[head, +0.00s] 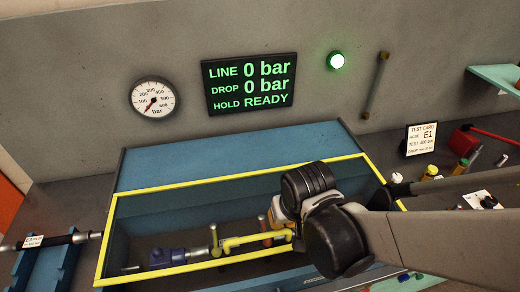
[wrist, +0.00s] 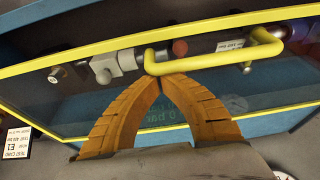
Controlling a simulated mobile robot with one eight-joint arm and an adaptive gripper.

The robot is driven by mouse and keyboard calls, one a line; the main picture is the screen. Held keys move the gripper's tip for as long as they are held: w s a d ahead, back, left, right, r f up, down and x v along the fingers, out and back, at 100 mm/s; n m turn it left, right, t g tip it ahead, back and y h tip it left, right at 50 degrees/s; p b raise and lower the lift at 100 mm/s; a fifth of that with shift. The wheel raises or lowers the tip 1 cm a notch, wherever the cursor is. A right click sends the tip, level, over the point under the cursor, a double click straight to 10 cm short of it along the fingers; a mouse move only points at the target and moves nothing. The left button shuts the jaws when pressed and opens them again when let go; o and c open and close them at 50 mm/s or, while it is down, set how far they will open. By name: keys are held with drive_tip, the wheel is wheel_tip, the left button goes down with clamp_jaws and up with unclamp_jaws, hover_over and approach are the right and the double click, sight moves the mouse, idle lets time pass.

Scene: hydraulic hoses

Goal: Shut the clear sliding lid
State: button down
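The clear lid has a yellow frame (head: 180,185) and lies over the front part of the blue test box (head: 225,158). A yellow bar handle (head: 250,240) stands on the lid; it also shows in the wrist view (wrist: 205,59). My gripper's orange fingers (wrist: 173,76) are curved together with their tips meeting. The tips are at the near edge of the handle bar, not visibly around it; I cannot tell whether they touch. In the head view my wrist hides the fingertips and part of the lid's right side. Fittings (head: 170,256) show through the lid.
The panel (head: 250,84) reads 0 bar and READY, beside a gauge (head: 152,97) and a lit green lamp (head: 336,61). A test card (head: 420,139) and loose parts are on the right. A labelled hose (head: 60,240) lies on a blue rack at left.

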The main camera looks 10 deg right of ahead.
drive_tip(key=s+p, duration=0.1)
drive_tip(key=s, duration=0.5)
drive_tip(key=shift+s, duration=0.35)
drive_tip(key=shift+w+f, duration=0.2)
drive_tip(key=shift+w, duration=0.25)
drive_tip(key=w+b, duration=0.1)
drive_tip(key=w+f+b, duration=0.1)
drive_tip(key=w, duration=0.1)
drive_tip(key=shift+w, duration=0.2)
drive_tip(key=p+v, duration=0.6)
drive_tip(key=v, duration=0.4)
drive_tip(key=shift+r+p, duration=0.35)
drive_tip(key=shift+s, duration=0.15)
